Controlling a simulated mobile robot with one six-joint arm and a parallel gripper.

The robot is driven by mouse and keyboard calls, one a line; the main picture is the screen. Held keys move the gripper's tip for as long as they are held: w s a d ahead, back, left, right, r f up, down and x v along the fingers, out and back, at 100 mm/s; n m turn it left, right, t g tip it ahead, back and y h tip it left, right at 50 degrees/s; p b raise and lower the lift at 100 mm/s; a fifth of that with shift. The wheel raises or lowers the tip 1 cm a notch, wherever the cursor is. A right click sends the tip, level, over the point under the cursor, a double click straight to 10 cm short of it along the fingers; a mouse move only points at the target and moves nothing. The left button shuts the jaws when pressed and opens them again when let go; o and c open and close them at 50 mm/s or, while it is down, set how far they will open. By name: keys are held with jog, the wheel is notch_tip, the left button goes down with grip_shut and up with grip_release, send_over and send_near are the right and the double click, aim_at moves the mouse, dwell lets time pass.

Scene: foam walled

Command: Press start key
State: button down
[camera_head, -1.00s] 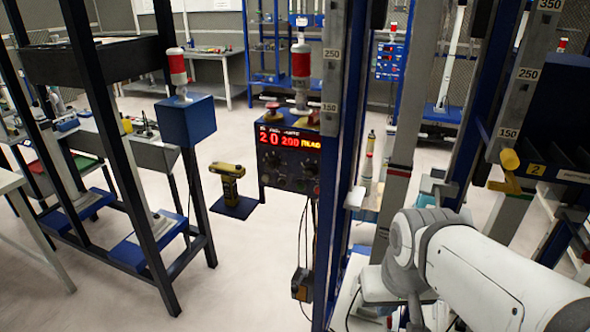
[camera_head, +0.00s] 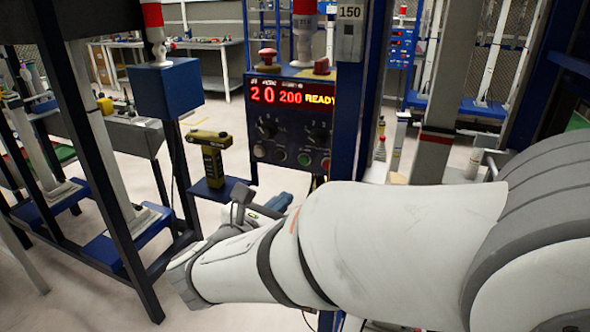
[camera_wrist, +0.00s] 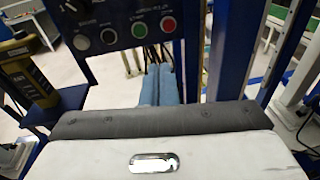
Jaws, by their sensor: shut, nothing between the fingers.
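The control box (camera_head: 291,125) shows a lit red and yellow display with "20", "200" and "READY". On its lower face is a green button (camera_head: 304,159), with a red button to its right. In the wrist view the green button (camera_wrist: 140,29) sits between a black button and the red button (camera_wrist: 168,24), with small labels nearby. My gripper (camera_wrist: 158,72) has its blue fingers together and empty, below the green and red buttons in that view and apart from them. In the head view my gripper (camera_head: 281,201) is below the box, partly behind my wrist.
A yellow-and-black handheld tool (camera_head: 211,150) stands on a small blue shelf (camera_head: 217,189) left of the box. A blue upright (camera_head: 346,120) borders the box on the right. A red mushroom knob (camera_head: 267,56) stands on top.

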jog(key=a, duration=0.1)
jog(key=a+n+t, duration=0.1)
jog(key=shift+w+a+r+n+y, duration=0.1)
jog(key=shift+w+a+n+y, duration=0.2)
jog(key=shift+w+y, duration=0.1)
jog(key=b, duration=0.2)
send_near(303, 161)
jog(key=x, duration=0.5)
jog(key=shift+w+d, duration=0.1)
jog(key=shift+x, duration=0.8)
